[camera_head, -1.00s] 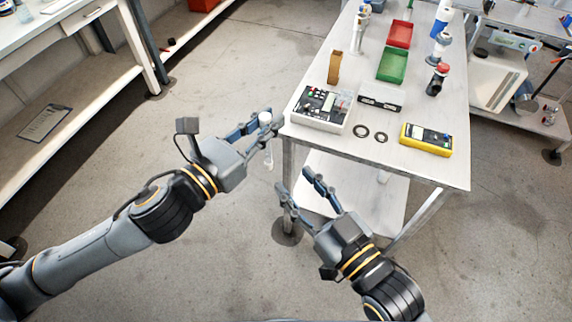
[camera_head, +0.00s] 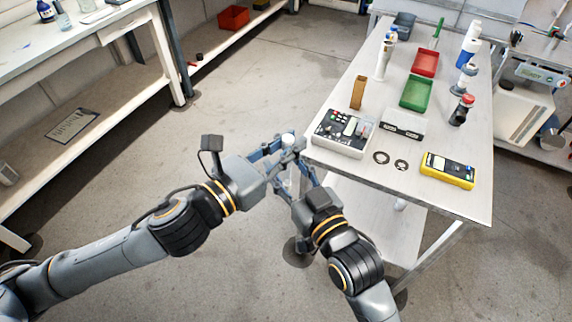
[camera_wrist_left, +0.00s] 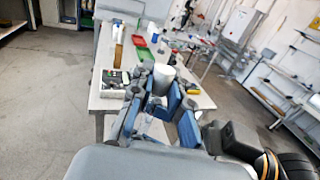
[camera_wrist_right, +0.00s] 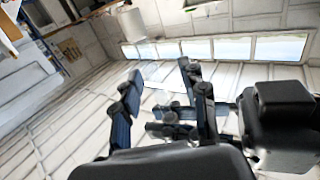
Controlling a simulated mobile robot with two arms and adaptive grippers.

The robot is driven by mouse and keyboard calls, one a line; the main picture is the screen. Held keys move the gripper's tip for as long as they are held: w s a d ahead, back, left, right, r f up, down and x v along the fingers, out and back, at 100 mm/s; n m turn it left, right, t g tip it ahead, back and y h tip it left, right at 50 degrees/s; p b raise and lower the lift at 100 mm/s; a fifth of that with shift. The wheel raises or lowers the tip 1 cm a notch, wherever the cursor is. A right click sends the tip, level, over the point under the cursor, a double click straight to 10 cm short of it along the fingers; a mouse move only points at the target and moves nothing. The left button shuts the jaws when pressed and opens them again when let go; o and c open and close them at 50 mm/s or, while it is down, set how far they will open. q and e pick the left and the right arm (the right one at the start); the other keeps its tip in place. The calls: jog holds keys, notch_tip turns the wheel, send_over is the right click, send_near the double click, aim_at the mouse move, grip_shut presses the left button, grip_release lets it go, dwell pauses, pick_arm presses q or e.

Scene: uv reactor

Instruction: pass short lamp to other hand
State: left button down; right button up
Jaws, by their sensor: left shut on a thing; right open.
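The short lamp (camera_head: 287,140) has a white cap and a pale tube below it. My left gripper (camera_head: 282,150) is shut on it just off the table's near left corner. In the left wrist view the white cap (camera_wrist_left: 163,74) stands up between the blue-padded fingers (camera_wrist_left: 160,103). My right gripper (camera_head: 294,176) is open, close below and beside the left one. In the right wrist view the lamp's white end (camera_wrist_right: 132,22) shows above the open fingers (camera_wrist_right: 163,95). Whether the right fingers touch the lamp I cannot tell.
The table (camera_head: 440,199) holds a grey control box (camera_head: 343,135), a yellow meter (camera_head: 447,170), two dark rings (camera_head: 391,161), green (camera_head: 416,93) and red (camera_head: 425,63) trays and several bottles. Open floor lies left of the table.

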jog(key=shift+c, duration=0.5)
grip_shut()
pick_arm(q)
jog(key=c, duration=1.2)
grip_release()
